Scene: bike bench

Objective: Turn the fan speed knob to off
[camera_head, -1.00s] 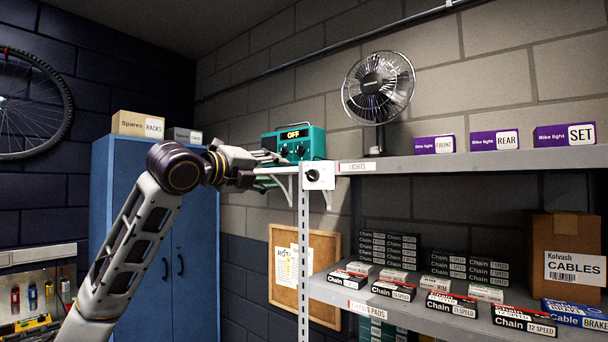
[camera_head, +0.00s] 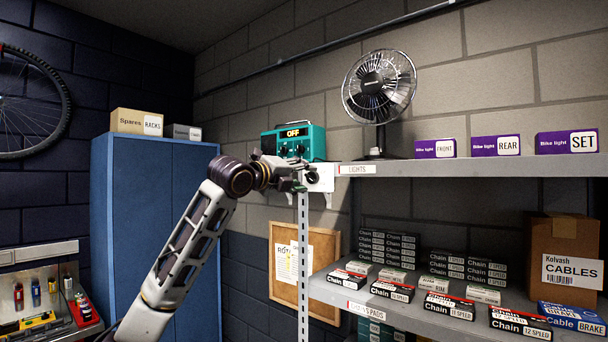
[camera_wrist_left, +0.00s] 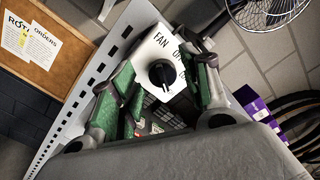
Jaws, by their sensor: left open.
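The fan speed knob (camera_wrist_left: 162,75) is a round black knob on a white plate (camera_wrist_left: 150,48) marked FAN, with a partly covered label beside it. I cannot tell its exact setting. In the head view the plate (camera_head: 323,178) shows at the shelf's left end, and my gripper covers the knob. My left gripper (camera_head: 300,176) is open in front of the plate. In the left wrist view its green-padded fingers (camera_wrist_left: 160,68) stand on either side of the knob, and I see no clear contact. The fan (camera_head: 380,88) stands on the top shelf. My right gripper is not in view.
A teal radio (camera_head: 294,142) with a display reading OFF stands left of the plate. Bike light boxes (camera_head: 495,146) sit along the top shelf (camera_head: 460,167). Several chain boxes fill the shelf below. A blue cabinet (camera_head: 150,200) stands behind my left arm.

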